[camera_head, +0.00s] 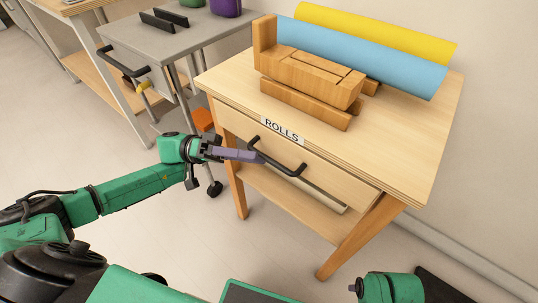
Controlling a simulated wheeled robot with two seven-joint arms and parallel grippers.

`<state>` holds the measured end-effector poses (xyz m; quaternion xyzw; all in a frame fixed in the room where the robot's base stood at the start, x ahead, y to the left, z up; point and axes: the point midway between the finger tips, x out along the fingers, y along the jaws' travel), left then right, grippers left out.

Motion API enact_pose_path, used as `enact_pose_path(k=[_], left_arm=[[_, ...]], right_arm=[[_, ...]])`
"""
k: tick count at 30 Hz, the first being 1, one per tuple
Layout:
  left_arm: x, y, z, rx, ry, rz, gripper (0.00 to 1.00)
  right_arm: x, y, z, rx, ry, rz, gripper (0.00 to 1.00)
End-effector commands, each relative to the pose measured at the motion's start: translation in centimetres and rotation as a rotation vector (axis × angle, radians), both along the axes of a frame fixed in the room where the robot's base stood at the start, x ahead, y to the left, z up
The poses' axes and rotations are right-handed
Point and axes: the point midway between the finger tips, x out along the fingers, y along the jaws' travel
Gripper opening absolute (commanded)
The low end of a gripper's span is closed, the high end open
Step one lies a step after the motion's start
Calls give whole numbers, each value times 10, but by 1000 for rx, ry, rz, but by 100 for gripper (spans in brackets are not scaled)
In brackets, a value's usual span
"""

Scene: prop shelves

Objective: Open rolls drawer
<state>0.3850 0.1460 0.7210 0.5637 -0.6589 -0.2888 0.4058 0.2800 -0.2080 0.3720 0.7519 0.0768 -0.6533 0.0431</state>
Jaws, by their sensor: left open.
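The rolls drawer (325,178) is a pale wooden front under the top of a small wooden table, and it looks shut. A black bar handle (285,168) is fixed across it. A white ROLLS label (282,130) sits on the table edge above. My left gripper (258,156), with purple fingers, reaches in from the left and is open. Its fingertips are at the left end of the handle and overlap it in the picture. I cannot tell whether they touch it or straddle it. Part of my right arm shows at the bottom right, but its gripper does not.
Blue (365,52) and yellow (385,32) rolls lie on the tabletop behind a wooden block piece (310,78). A lower shelf (285,192) spans the table legs. A grey cart (175,42) stands at the left. Floor in front is clear.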

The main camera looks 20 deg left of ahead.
Motion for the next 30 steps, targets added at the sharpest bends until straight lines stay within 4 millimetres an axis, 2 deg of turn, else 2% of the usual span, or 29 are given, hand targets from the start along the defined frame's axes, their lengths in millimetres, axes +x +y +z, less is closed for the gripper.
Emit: enact_pose_path(k=[3, 6, 15, 16, 18, 19, 30], left_arm=[[-1, -26, 6, -3, -1, -1, 45], [-1, -39, 8, -1, -1, 1, 45], [-1, -45, 9, 0, -1, 2, 45], [-1, -45, 9, 0, -1, 2, 37], [-1, -45, 9, 0, -1, 2, 10], [-1, -45, 9, 0, -1, 2, 0], [-1, -45, 9, 1, 0, 3, 0]], right_arm=[[0, 0, -2, -1, -2, 0, 50], [1, 0, -3, 0, -2, -1, 50], [1, 0, -3, 0, -3, 0, 50], [1, 0, -3, 0, -3, 0, 50], [1, 0, -3, 0, -3, 0, 50], [1, 0, -3, 0, -3, 0, 50], [1, 0, -3, 0, -4, 0, 50]])
